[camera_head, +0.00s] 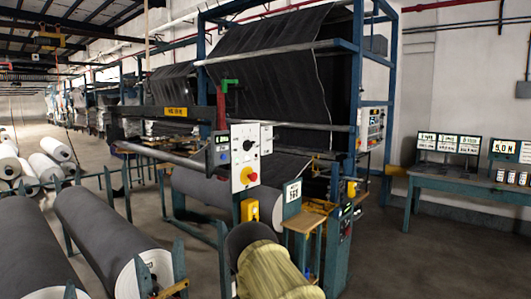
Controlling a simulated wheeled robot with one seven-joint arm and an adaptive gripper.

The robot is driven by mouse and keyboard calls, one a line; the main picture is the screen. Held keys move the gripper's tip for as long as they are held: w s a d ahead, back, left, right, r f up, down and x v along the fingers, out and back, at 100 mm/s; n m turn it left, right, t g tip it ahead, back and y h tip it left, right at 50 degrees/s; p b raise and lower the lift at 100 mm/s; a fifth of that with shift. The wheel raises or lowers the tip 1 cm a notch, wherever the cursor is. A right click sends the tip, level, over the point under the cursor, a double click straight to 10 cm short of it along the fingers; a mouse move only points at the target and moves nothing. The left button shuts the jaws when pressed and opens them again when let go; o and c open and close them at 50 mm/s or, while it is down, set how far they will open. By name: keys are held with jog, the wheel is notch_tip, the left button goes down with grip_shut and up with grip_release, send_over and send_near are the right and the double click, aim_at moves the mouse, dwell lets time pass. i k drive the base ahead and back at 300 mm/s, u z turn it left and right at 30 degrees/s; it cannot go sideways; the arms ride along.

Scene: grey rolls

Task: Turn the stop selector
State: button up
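A white control panel (245,157) stands upright near the middle of the view, on a post in front of the large fabric machine. It carries a dark round knob (248,145) in its upper part. Below that is a red button on a yellow plate (248,175). No readable label tells which control is the stop selector, and the knob's setting is too small to tell. My gripper is not in view.
A yellow box (250,210) sits below the panel. Large grey rolls (95,240) lie at the left. A bench with signs (460,180) stands at the right. Open floor (400,255) lies at lower right.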

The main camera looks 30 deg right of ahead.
aim_at(247, 145)
jog(key=u, duration=0.05)
jog(key=k, duration=0.55)
jog(key=z, duration=1.2)
jog(key=i, duration=1.45)
jog(key=u, duration=0.15)
